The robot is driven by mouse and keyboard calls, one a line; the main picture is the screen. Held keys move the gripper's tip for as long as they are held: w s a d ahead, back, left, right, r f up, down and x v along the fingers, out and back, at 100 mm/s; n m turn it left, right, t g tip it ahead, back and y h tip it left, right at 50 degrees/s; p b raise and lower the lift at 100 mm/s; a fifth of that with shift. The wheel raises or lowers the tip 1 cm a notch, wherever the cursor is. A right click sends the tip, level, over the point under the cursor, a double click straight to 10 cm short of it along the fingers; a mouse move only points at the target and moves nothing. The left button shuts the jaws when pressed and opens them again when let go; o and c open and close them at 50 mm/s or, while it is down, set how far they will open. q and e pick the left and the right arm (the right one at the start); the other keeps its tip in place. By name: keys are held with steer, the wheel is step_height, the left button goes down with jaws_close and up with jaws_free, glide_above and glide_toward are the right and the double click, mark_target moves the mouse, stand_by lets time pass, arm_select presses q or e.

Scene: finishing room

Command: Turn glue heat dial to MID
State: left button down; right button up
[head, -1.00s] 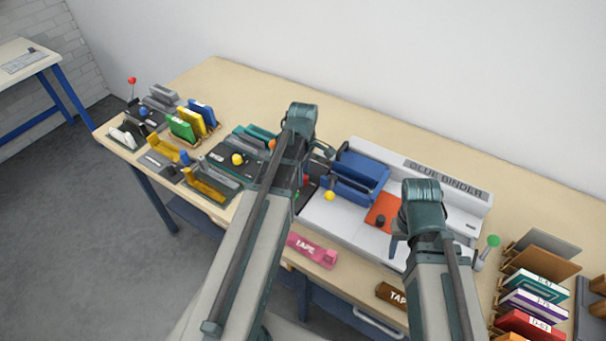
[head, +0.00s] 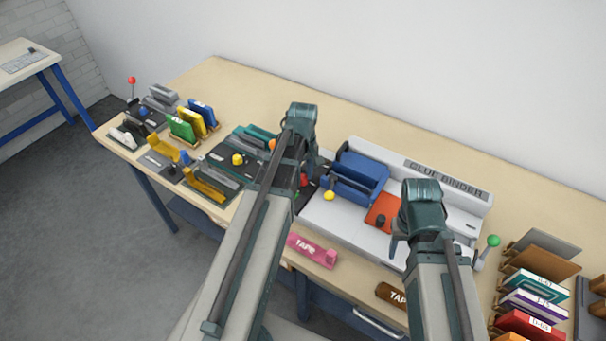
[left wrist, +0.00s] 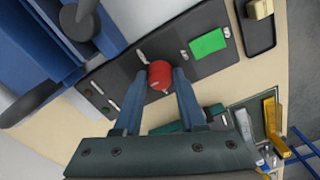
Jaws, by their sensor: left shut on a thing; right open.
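A round red dial knob (left wrist: 160,75) sits on a dark panel (left wrist: 120,68) in the left wrist view. My left gripper (left wrist: 158,84) is shut on this knob, one finger on each side. A short white mark lies beside the knob, and a green patch (left wrist: 208,43) with white marks near it lies further along the panel. I cannot read any label or the dial's setting. In the head view, a bit of red (head: 304,180) shows beside my left wrist, which hides most of the panel. My right gripper (head: 398,241) is open and empty above the front of the glue binder (head: 350,226).
The blue clamp (head: 357,177) and a yellow ball knob (head: 329,196) are close right of my left gripper. A pink tape block (head: 313,251) and a brown one (head: 390,294) lie at the front edge. A green-knobbed lever (head: 493,241) stands right of my right gripper.

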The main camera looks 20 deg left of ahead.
mark_target(303, 176)
stand_by(0.4)
arm_select(q)
steer(key=shift+c, duration=2.4)
jaws_free()
steer(key=shift+r, duration=0.15)
arm_select(e)
steer(key=shift+r, duration=0.15)
arm_select(q)
step_height(303, 176, up, 14)
steer(key=p, duration=1.3)
steer(key=shift+f+p, duration=0.25)
steer(key=shift+p, duration=0.15)
arm_select(e)
step_height(303, 176, up, 14)
steer(key=shift+f, duration=0.25)
